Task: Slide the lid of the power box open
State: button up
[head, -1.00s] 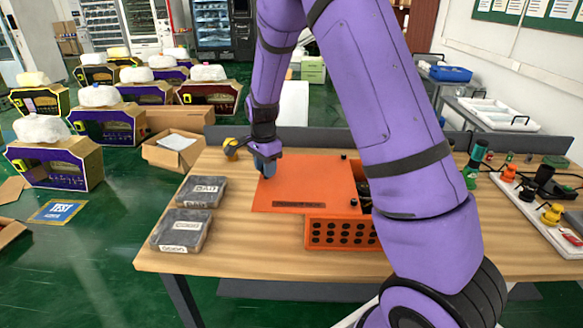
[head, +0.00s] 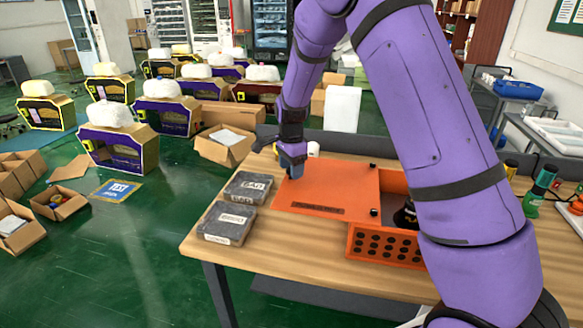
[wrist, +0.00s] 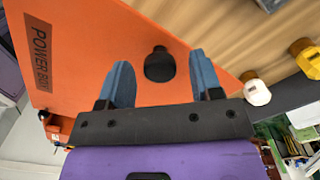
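The power box (head: 385,246) is an orange case with round holes in its front wall, standing on the wooden table. Its flat orange lid (head: 335,188) is slid to the left, overhanging the box's left side. Part of the inside shows at the right, with dark contents; my arm hides the rest. In the wrist view the lid (wrist: 90,45) carries a "POWER BOX" label and a black knob (wrist: 159,64). My gripper (head: 291,172) is at the lid's far left corner. Its blue fingers (wrist: 158,80) are apart, either side of the knob, with gaps visible.
Two grey labelled cases (head: 228,223) lie on the table just left of the lid, close to its edge. Green bottles (head: 538,190) stand at the right behind my arm.

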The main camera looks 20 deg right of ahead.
notch_tip(320, 180, up, 11)
dwell(0.8)
jog(key=s+d+r+n+t+y, duration=0.1)
jog(key=s+d+r+n+t, duration=0.2)
jog(key=s+r+n, duration=0.95)
jog(key=s+d+r+n+t+h, duration=0.1)
jog(key=s+r+n+t, duration=0.1)
jog(key=s, duration=2.3)
jog(key=shift+s+r+n, duration=0.3)
jog(key=shift+r+n, duration=0.2)
jog(key=shift+n, duration=0.15)
